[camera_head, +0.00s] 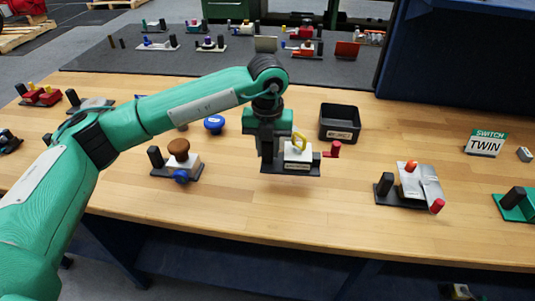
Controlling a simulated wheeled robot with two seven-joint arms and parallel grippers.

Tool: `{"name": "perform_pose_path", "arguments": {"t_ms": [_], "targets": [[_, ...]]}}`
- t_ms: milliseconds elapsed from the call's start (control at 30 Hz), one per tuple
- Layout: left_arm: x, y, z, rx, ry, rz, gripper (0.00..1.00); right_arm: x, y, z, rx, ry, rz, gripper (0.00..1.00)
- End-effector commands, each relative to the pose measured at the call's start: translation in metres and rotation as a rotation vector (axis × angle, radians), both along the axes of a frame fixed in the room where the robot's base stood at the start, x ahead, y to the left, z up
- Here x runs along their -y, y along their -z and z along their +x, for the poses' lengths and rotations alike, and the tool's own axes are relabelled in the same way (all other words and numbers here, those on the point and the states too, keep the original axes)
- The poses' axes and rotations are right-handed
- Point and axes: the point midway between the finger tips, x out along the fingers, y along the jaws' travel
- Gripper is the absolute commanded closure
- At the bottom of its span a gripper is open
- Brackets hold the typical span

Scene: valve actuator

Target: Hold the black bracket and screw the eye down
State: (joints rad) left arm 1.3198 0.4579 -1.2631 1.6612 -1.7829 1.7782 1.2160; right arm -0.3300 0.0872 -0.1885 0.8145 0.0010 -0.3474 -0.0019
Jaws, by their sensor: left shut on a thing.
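A small fixture with a dark base plate (291,170) is near the middle of the workbench. It carries a white block (298,154) with a yellow eye (300,140) standing upright on top, and a red knob (334,149) shows at its right end. My left gripper (269,160) points down at the left end of this fixture, shut on the black bracket there. The gripper hides most of the bracket. I cannot tell how far the eye is screwed into the block. My right gripper is not in view.
A black bin (339,122) stands just behind the fixture. A fixture with a brown knob (178,147) is to the left, and one with a grey plate and red knobs (411,186) is to the right. A blue knob (214,124) lies behind. The front middle bench is clear.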

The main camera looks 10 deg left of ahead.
Motion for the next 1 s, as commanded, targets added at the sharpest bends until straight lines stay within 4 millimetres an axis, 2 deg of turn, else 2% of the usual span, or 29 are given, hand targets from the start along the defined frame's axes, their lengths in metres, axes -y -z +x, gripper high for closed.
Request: {"name": "perform_pose_path", "arguments": {"t_ms": [100,200,300,733,1000], "targets": [[-0.001,0.026,0.000,-0.004,-0.002,0.003,1.00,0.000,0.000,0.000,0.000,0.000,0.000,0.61],[-0.001,0.043,0.000,-0.002,-0.001,0.001,1.00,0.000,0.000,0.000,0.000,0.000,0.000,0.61],[-0.001,0.052,0.000,-0.001,-0.001,0.001,1.00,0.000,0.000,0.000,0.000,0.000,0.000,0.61],[-0.001,0.071,-0.001,-0.001,0.000,0.001,1.00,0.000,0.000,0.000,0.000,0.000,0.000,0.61],[-0.001,0.073,-0.001,0.000,0.000,0.000,1.00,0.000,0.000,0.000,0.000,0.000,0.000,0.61]]}}
